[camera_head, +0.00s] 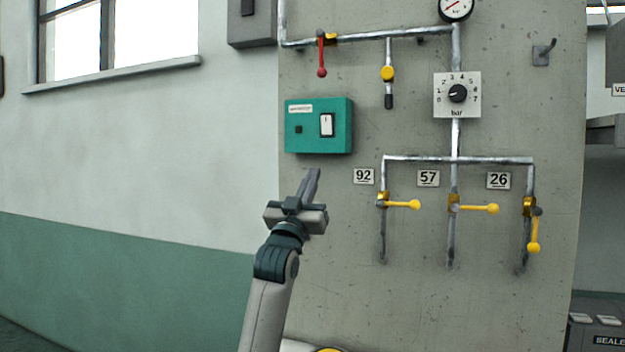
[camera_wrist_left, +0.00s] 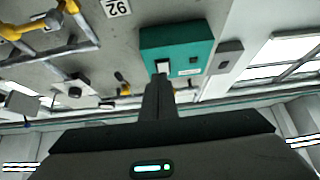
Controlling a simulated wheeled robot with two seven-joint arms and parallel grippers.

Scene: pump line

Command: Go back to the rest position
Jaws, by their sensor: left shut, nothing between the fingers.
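My left gripper (camera_head: 313,180) is raised in front of the concrete panel, just below the teal switch box (camera_head: 319,125) in the head view. Its fingers are together with nothing between them. In the left wrist view the shut fingers (camera_wrist_left: 160,85) point toward the teal box (camera_wrist_left: 176,45), and their tips overlap the area of its white rocker switch. I cannot tell from these views whether they touch it. In the head view the rocker switch (camera_head: 327,125) is fully visible and clear of the gripper. My right gripper is not in view.
The panel carries pipes with yellow-handled valves (camera_head: 480,208) labelled 92, 57 and 26, a dial (camera_head: 457,94), a gauge (camera_head: 456,8), a red lever (camera_head: 321,60) and a hook (camera_head: 543,52). A grey box (camera_head: 251,24) hangs upper left. Open room lies left of my arm.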

